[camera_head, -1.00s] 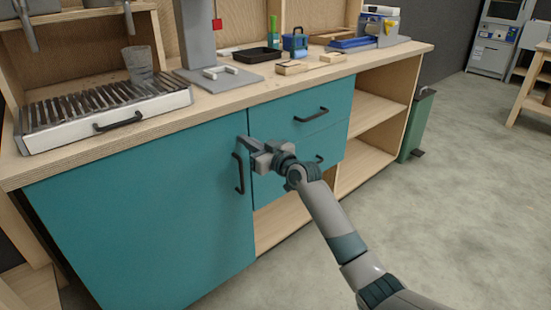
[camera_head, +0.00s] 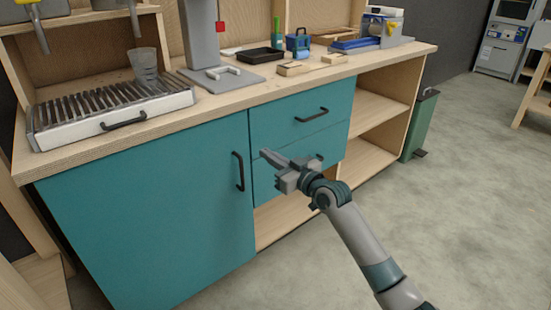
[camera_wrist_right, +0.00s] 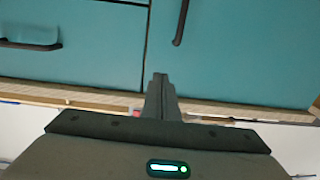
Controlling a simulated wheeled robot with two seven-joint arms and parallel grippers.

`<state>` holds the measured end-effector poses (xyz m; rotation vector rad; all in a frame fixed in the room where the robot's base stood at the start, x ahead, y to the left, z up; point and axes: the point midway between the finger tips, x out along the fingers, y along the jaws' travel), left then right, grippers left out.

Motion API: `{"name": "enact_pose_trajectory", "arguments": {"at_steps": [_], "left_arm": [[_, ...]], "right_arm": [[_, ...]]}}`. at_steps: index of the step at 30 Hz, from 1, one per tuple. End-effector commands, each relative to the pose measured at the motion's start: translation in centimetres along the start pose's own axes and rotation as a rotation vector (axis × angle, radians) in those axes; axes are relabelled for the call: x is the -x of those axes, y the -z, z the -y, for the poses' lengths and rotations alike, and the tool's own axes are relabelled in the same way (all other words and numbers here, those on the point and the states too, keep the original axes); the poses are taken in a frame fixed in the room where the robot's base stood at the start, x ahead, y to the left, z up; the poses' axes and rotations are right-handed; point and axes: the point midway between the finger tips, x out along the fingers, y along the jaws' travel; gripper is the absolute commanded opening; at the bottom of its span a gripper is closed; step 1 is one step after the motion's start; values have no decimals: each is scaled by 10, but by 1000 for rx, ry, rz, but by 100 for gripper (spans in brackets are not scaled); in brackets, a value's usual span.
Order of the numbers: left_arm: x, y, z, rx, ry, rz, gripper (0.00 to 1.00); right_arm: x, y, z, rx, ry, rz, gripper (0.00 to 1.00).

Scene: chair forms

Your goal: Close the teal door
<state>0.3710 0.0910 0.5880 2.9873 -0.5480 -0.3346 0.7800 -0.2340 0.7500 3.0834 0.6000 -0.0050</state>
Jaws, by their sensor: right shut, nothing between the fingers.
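The teal door (camera_head: 150,215) fills the left of the cabinet front in the head view, with a black vertical handle (camera_head: 238,172) near its right edge. It looks flush, or nearly so, with the cabinet front. My right gripper (camera_head: 264,154) is shut and empty, in front of the teal drawers just right of the door handle, and it appears apart from the door. In the right wrist view the shut fingers (camera_wrist_right: 160,80) point toward the seam beside the door (camera_wrist_right: 245,50), and part of the door handle (camera_wrist_right: 181,22) shows. My left gripper is not in view.
Two teal drawers (camera_head: 320,98) with black handles sit right of the door, above an open shelf. A wooden worktop (camera_head: 220,100) carries a slatted tray (camera_head: 110,105), a cup and tools. A green bin (camera_head: 420,125) stands at the right end. The floor in front is clear.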

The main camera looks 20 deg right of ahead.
Motion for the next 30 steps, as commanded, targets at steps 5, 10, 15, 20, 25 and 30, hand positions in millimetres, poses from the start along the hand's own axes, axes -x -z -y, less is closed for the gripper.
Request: {"name": "enact_pose_trajectory", "arguments": {"at_steps": [5,10,15,20,25,30], "left_arm": [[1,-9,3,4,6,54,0],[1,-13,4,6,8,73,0],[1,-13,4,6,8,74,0],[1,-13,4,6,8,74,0],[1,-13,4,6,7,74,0],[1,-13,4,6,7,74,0]], "right_arm": [[21,0,0,0,0,1,0],[28,0,1,-1,0,-1,0],[28,0,1,-1,0,0,0],[28,0,1,-1,0,0,0],[28,-2,2,-2,1,1,0],[37,-21,17,-4,7,19,0]]}}
